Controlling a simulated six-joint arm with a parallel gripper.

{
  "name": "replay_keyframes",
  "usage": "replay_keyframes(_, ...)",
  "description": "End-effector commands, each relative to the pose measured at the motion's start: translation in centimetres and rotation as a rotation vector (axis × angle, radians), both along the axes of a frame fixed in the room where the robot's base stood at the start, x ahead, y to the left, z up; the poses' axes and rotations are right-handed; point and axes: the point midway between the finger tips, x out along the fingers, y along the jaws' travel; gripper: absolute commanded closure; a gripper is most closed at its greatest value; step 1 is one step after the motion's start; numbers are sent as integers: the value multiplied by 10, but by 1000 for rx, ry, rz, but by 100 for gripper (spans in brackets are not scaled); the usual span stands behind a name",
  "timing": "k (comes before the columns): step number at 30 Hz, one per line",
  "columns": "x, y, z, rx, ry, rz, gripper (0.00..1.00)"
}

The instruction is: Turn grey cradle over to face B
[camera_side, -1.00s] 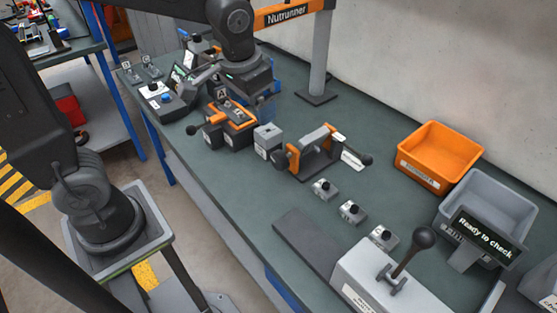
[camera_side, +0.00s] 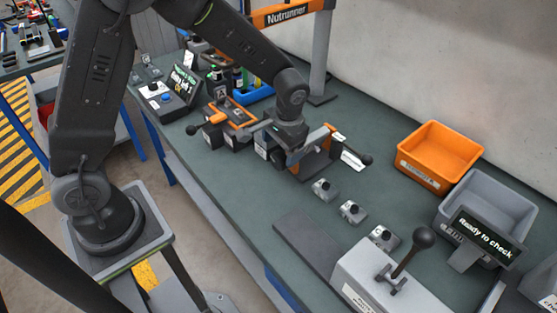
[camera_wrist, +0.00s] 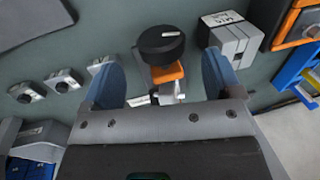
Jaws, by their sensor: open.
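The grey cradle sits in a stand with orange uprights (camera_side: 328,141) at mid-bench; my gripper now hides much of it in the side view, and which face is up cannot be told. A round black knob (camera_wrist: 160,45) with a white mark is at its near end, with an orange part behind it in the wrist view. My gripper (camera_wrist: 158,62) is open, its two blue fingers on either side of the knob, with gaps visible. In the side view my gripper (camera_side: 284,150) is low at the left end of the stand.
A grey block (camera_wrist: 228,40) stands close beside one finger; an orange-topped fixture (camera_side: 230,115) is beyond it. Several small switch boxes (camera_side: 352,211) line the front. An orange bin (camera_side: 440,156), a grey bin (camera_side: 510,196) and a lever box (camera_side: 385,280) are to the right.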

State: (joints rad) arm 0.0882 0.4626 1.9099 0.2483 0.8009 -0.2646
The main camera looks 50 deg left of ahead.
Motion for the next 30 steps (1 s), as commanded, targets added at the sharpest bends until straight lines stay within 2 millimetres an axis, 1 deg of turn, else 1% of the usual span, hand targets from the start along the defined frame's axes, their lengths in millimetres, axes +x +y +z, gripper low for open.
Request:
replay_keyframes(1, -1, 2, -12, 0, 5, 1, 16)
replay_keyframes(3, -1, 5, -24, 1, 4, 0, 16)
replay_keyframes(6, -1, 7, -39, 0, 3, 0, 16)
replay_keyframes(9, 0, 9, -49, 0, 2, 0, 16)
replay_keyframes(15, 0, 11, -57, 0, -1, -1, 16)
replay_keyframes(22, 0, 11, -58, 0, -1, -1, 16)
replay_keyframes(30, 0, 10, -57, 0, -1, 0, 41)
